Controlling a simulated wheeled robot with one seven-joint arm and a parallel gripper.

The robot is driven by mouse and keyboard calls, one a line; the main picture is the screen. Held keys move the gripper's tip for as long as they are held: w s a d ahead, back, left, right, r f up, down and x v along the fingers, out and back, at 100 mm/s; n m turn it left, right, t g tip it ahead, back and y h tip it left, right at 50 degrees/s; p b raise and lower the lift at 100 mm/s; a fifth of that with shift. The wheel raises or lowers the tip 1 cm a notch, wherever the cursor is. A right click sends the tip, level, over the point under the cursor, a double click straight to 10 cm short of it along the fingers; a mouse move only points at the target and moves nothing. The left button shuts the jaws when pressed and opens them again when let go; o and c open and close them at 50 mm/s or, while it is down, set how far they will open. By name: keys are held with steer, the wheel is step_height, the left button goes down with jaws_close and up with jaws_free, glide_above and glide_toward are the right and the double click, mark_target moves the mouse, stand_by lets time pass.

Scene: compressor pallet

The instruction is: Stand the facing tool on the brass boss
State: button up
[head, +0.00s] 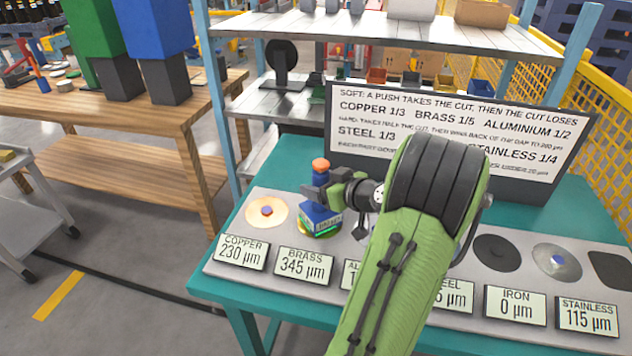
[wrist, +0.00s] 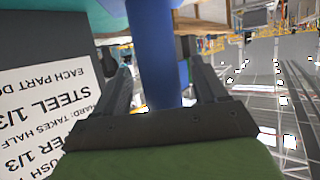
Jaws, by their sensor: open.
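The facing tool (head: 320,220) has a blue body, an orange knob on top and a small lit green readout low down. It looks upright over the brass boss (head: 301,231), whose yellow rim shows at its base; the contact itself is mostly hidden. The label in front reads BRASS 345 µm. My gripper (head: 335,190) is beside the tool's upper part, reaching in from the right. In the wrist view the tool's blue shaft (wrist: 155,45) stands between the two spread fingers of my gripper (wrist: 160,80), with a gap on each side.
The copper boss (head: 266,210) is left of the tool, labelled 230 µm. Iron (head: 496,252) and stainless (head: 557,261) bosses lie to the right on the grey plate. A sign board (head: 540,130) stands behind. My arm hides the middle bosses.

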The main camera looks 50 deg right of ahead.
steer(key=p+v, duration=0.1)
steer(key=v, duration=0.9)
steer(key=w+a+n+g+y, duration=0.2)
steer(key=w+a, duration=0.2)
steer(key=a, duration=0.5)
steer(key=w+a+n+g+y, duration=0.1)
steer(key=w+a+g+y, duration=0.15)
steer(key=w+a, duration=0.45)
steer(key=s+a+r+g+h, duration=0.1)
steer(key=s+a+g, duration=0.2)
steer(key=s+a, duration=1.1)
steer(key=shift+a, duration=1.15)
steer(key=shift+r+h, duration=0.1)
steer(key=shift+h, duration=0.15)
